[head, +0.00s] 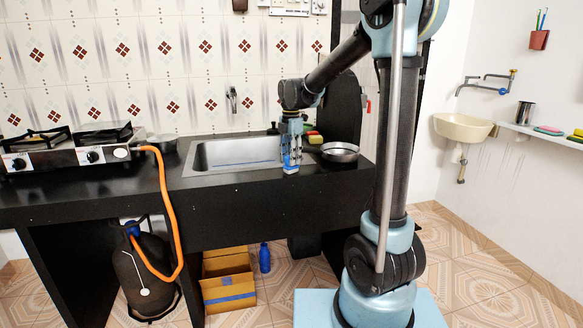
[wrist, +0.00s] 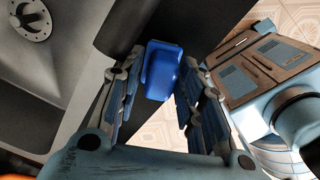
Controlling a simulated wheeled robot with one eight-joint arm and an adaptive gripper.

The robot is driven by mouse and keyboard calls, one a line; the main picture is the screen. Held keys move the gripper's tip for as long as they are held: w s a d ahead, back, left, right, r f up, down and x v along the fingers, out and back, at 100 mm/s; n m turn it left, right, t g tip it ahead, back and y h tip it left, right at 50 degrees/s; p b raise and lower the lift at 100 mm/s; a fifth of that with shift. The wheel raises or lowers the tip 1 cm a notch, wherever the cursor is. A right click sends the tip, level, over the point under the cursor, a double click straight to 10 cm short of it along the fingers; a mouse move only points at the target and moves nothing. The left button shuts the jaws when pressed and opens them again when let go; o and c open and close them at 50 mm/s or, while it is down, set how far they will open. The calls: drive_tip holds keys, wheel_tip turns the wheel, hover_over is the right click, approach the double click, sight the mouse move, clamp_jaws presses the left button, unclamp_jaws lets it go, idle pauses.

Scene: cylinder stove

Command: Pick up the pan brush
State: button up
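A blue object (wrist: 163,72), which looks like the pan brush, lies between the fingertips of my gripper (wrist: 162,85) in the wrist view. Its lower part and bristles cannot be made out there. In the head view my gripper (head: 291,153) points down at the counter's front edge, just right of the sink, with the blue brush (head: 290,167) at its tips. The fingers are spread about as wide as the brush. I cannot tell whether they press on it or stand just beside it.
The sink (head: 235,153) is left of my gripper. A metal pan (head: 340,152) stands close on the right, with a yellow and red sponge (head: 315,138) behind. The gas stove (head: 70,150) is far left on the black counter (head: 100,190). A cardboard box (head: 228,285) sits on the floor below.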

drive_tip(key=shift+f, duration=0.5)
clamp_jaws()
wheel_tip(320, 180, up, 10)
drive_tip(key=shift+r, duration=0.1)
idle(0.4)
